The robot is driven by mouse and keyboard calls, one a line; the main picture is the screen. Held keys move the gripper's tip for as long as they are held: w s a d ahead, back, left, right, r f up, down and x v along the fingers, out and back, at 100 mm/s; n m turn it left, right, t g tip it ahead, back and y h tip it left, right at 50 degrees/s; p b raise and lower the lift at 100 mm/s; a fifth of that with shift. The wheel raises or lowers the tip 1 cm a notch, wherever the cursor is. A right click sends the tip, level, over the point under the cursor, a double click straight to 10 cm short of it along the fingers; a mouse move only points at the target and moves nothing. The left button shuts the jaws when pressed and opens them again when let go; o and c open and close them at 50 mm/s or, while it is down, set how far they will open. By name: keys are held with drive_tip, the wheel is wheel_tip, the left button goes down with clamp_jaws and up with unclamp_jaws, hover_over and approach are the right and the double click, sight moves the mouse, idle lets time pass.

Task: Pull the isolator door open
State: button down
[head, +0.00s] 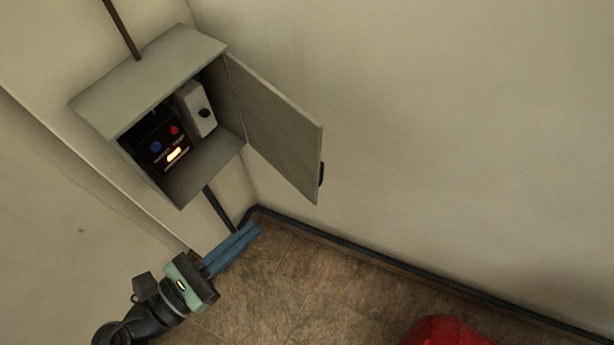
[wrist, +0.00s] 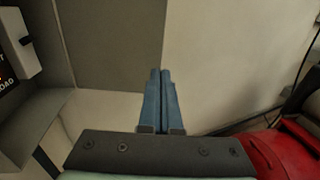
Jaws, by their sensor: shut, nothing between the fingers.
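The isolator door (head: 275,130) is a grey panel hinged on the right edge of a grey wall box (head: 150,75). It stands wide open, swung out to the right. Its dark handle (head: 321,174) is on the outer edge. In the wrist view the door (wrist: 112,45) fills the upper left middle, and the handle does not show there. My gripper (head: 254,231) has blue fingers, shut together and empty, below the box and lower left of the door. The shut fingertips (wrist: 160,73) also show in the wrist view, apparently apart from the door.
Inside the box are a dark panel (head: 160,142) with blue and red controls and a lit label, and a pale switch unit (head: 197,110) with a dark knob. A red object (head: 445,332) is on the floor at bottom right. The floor between is clear.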

sight(315, 176)
drive_tip(key=b+x, duration=0.1)
drive_tip(key=x, duration=1.1)
drive_tip(key=shift+d, duration=0.15)
drive_tip(key=shift+w, duration=0.1)
drive_tip(key=shift+w+d+r+n+p, duration=0.1)
drive_tip(key=shift+d+r+n+p, duration=0.15)
drive_tip(key=shift+p, duration=0.45)
drive_tip(key=w+d+t+y+p, duration=0.1)
drive_tip(key=w+d+p, duration=0.2)
drive_tip(key=w+d, duration=0.2)
drive_tip(key=shift+w+f+n+y, duration=0.15)
drive_tip(key=shift+f+n+y, duration=0.15)
drive_tip(key=shift+n, duration=0.15)
